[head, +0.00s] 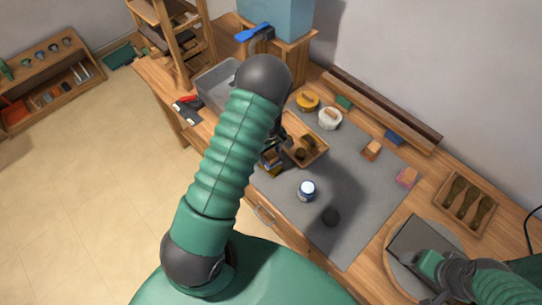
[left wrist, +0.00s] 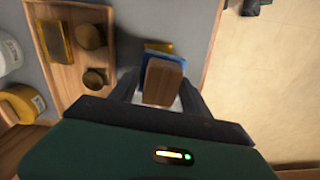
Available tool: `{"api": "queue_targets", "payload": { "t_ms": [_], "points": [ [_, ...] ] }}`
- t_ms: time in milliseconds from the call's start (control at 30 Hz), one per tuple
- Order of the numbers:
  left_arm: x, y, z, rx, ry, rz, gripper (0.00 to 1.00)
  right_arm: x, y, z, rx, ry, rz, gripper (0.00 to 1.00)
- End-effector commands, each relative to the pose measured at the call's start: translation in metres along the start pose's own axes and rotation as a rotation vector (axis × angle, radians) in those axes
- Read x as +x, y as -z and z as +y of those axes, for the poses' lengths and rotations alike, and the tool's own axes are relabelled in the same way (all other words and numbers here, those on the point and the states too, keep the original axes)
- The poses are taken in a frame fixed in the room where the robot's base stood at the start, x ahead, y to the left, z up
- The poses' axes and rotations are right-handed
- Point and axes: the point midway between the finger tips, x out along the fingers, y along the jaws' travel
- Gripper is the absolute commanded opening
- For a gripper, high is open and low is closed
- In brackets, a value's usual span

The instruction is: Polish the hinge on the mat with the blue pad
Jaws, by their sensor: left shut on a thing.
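My left gripper (head: 272,156) is over the left edge of the grey mat (head: 365,190), beside a wooden tray. It is shut on the blue pad, whose wooden grip (left wrist: 164,82) and blue edge (left wrist: 178,57) show between the fingers in the left wrist view. A yellow, brass-like piece (head: 271,170) shows at the pad; in the left wrist view its edge (left wrist: 158,46) lies just beyond the blue. It may be the hinge, mostly hidden under the pad; I cannot tell if they touch. My right gripper (head: 436,265) is over a dark slab at the lower right, its jaws unclear.
The wooden tray (head: 320,150) holds brass and dark round pieces. Tins (head: 307,101) and coloured blocks (head: 371,150) line the back. A brush tray (head: 468,205) is at right. The mat's lower middle is clear.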

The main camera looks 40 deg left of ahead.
Motion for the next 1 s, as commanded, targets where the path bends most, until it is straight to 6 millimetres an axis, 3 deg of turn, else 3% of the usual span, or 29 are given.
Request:
{"api": "queue_targets", "payload": {
  "t_ms": [100,300,1000],
  "points": [
    [-0.021,0.006,-0.002,-0.001,-0.002,-0.002,0.05,-0.017,0.004,0.0,-0.001,0.0,0.0,0.77],
    [-0.037,0.007,-0.002,0.002,-0.001,0.0,0.05,-0.028,0.007,-0.001,-0.002,0.001,0.0,0.77],
    [-0.036,0.007,-0.002,0.003,-0.001,0.0,0.05,-0.027,0.006,0.0,-0.001,0.0,0.0,0.77]
  ]
}}
